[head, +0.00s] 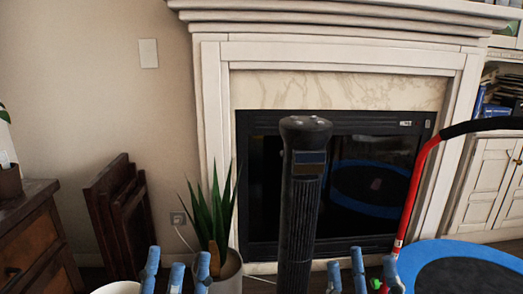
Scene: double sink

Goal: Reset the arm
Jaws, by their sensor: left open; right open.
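My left gripper (177,268) shows at the bottom edge, left of centre. Its blue fingers point up and stand apart, with nothing seen between them. My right gripper (362,269) shows at the bottom edge, right of centre. Its blue fingers are also spread and look empty. Only the finger ends show; the rest of both arms is below the picture. No sink is in view.
A black tower fan (300,190) stands upright ahead, before a fireplace (260,180). A potted plant (216,215) is left of it. A blue-rimmed trampoline (460,265) with a red handle is at right. Dark frames (122,215) lean on the wall near a wooden cabinet (35,240).

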